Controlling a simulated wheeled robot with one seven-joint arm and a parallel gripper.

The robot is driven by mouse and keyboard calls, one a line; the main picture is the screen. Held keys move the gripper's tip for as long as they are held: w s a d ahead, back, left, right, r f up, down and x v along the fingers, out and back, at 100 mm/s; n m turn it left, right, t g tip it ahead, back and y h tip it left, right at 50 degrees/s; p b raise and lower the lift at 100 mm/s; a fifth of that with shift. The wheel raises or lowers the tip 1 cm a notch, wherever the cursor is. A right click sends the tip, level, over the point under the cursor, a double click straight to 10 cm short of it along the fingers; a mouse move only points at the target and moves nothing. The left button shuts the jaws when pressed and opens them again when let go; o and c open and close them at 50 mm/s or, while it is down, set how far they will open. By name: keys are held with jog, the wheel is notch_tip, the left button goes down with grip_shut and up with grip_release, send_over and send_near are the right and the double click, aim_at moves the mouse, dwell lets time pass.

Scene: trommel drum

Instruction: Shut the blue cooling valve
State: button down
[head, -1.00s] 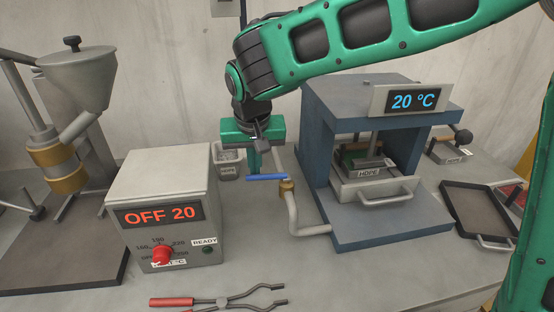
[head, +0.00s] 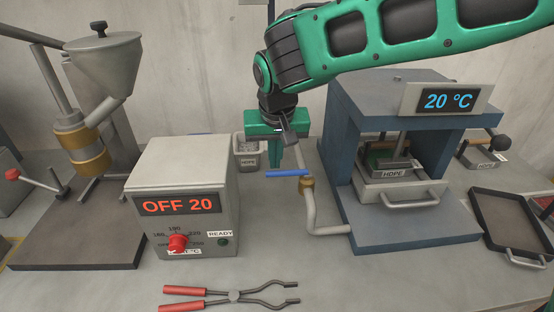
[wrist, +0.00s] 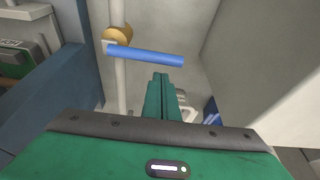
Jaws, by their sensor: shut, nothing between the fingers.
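The blue valve handle (head: 287,173) is a straight bar on a brass valve body (head: 306,185) in a grey pipe beside the press. It lies crosswise to the pipe. In the wrist view, the blue handle (wrist: 147,56) points right from the brass body (wrist: 118,35). My gripper (head: 275,166) points down, its fingers together and empty, just above or behind the handle in the head view. In the wrist view the fingertips (wrist: 160,76) appear near the handle's free end. I cannot tell whether they touch it.
The blue press (head: 390,110), reading 20 °C, stands right of the valve. A control box (head: 185,165) reading OFF 20 stands left. Red-handled tongs (head: 235,296) lie in front. A grey bin (head: 247,160) is behind, and a dark tray (head: 510,222) lies far right.

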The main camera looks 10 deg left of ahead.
jog(key=w+v, duration=0.1)
jog(key=v, duration=0.8)
jog(key=shift+w+a+r, duration=0.25)
jog(key=shift+w+a, duration=0.05)
jog(key=shift+a, duration=0.05)
jog(key=shift+s, duration=0.1)
